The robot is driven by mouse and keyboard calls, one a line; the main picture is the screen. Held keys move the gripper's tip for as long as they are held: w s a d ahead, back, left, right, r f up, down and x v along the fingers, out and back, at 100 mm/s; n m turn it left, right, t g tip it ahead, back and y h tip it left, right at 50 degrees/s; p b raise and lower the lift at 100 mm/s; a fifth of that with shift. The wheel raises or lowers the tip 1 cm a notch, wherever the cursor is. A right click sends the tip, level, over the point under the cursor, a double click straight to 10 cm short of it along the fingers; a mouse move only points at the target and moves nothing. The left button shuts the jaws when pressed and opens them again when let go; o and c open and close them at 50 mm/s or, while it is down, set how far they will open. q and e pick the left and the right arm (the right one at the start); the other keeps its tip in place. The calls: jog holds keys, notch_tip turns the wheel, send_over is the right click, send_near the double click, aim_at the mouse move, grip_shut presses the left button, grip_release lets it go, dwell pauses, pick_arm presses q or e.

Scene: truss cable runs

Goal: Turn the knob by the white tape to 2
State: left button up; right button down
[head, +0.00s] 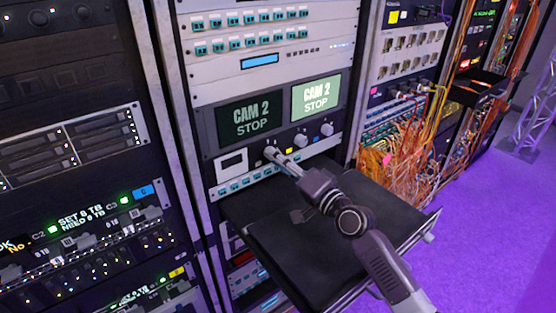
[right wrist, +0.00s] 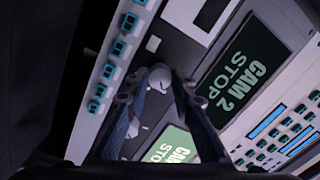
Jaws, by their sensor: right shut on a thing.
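A row of grey knobs runs below two screens on the rack panel. My right gripper (head: 277,156) reaches in from the lower right and is shut on the leftmost knob (head: 269,151). The middle knob (head: 299,141) and the right knob (head: 327,130) are free. In the right wrist view the fingertips (right wrist: 160,78) close around a pale knob. I cannot make out the white tape or the knob's pointer; the fingers cover part of that area. Both the left screen (head: 250,119) and the right screen (head: 317,97) read "CAM 2 STOP"; the right one is lit pale green.
A black pull-out shelf (head: 310,250) juts out below my right arm. Orange and yellow cables (head: 385,158) hang from the rack to the right. Purple floor is open at right.

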jog(key=c, duration=1.7)
grip_release()
jog(key=shift+d, duration=0.1)
jog(key=shift+o, duration=0.2)
jog(key=v, duration=1.2)
jog(key=shift+f, duration=0.2)
